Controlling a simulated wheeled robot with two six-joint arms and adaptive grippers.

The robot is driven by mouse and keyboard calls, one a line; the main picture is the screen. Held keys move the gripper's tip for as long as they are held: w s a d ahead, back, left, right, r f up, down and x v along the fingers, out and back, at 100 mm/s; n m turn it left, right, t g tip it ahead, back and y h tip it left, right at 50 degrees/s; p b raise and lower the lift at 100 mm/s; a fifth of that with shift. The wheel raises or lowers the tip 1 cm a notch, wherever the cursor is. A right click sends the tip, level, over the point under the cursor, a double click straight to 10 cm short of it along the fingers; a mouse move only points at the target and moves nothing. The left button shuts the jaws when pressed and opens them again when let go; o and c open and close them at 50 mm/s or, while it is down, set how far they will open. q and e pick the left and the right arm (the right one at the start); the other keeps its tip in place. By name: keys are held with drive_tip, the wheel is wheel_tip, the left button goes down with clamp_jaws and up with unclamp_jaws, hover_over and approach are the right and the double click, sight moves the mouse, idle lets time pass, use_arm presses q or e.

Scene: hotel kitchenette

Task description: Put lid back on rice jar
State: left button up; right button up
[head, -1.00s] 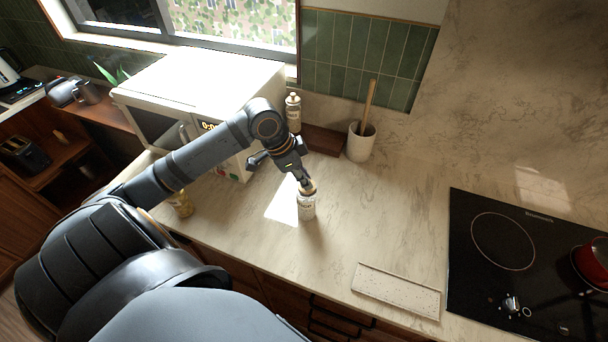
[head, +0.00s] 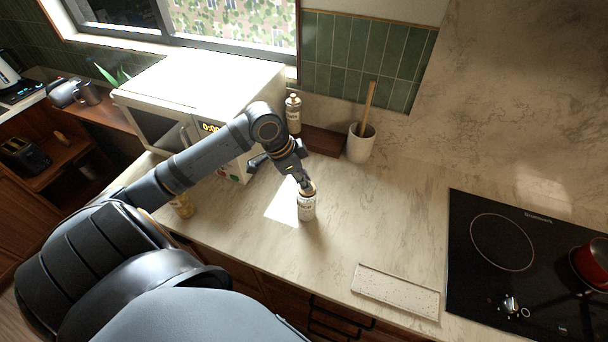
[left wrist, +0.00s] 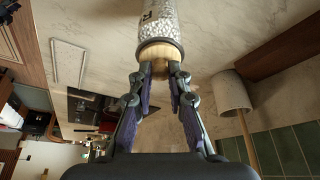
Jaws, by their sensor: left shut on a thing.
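The rice jar (head: 307,211) is a clear, labelled cylinder full of white grains, upright on the counter below my left gripper. It also shows in the left wrist view (left wrist: 160,20), at the top edge. The pale wooden lid (left wrist: 157,54) is at the jar's mouth, in line with it, with no clear gap in the wrist view. I cannot tell whether it is fully seated. My left gripper (left wrist: 160,72) is shut on the lid's knob; in the head view the gripper (head: 306,186) points down above the jar. My right gripper is not in view.
A second jar (head: 182,206) stands to the left beside my arm. A microwave (head: 200,85), a bottle (head: 293,113), a dark wooden board (head: 325,141) and a utensil crock (head: 360,143) are behind. A speckled tray (head: 396,290) and the cooktop (head: 500,250) are right. Counter between is clear.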

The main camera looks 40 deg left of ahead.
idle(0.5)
use_arm(q)
drive_tip(key=o, duration=0.8)
drive_tip(key=shift+o, duration=0.4)
drive_tip(key=o, duration=0.4)
drive_tip(key=shift+o, duration=0.2)
drive_tip(key=shift+p, duration=0.3)
